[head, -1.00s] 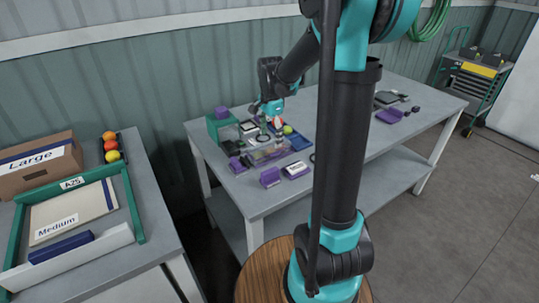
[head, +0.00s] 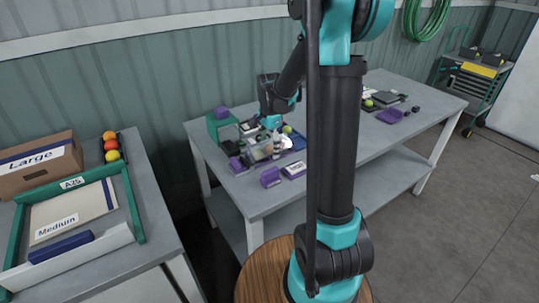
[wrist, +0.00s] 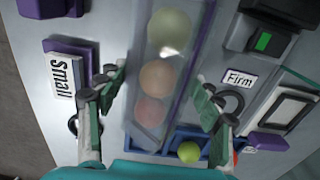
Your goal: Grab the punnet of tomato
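The punnet (wrist: 146,45) is a long clear tray holding a green, an orange and a red tomato in a row. In the head view the punnet (head: 258,153) lies on the far table. My gripper (wrist: 160,82) is open above it, with one finger to each side of the punnet in the wrist view. Gaps show between the fingers and the punnet walls, so it does not appear gripped. In the head view my gripper (head: 270,133) is over the punnet, and its fingertips are hard to make out.
A blue tray with a loose green tomato (wrist: 189,152) is near the punnet's end. A "Small" label block (wrist: 66,85) is left, a "Firm" label (wrist: 238,79) right. A dark device with a green screen (wrist: 264,41) stands close by.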

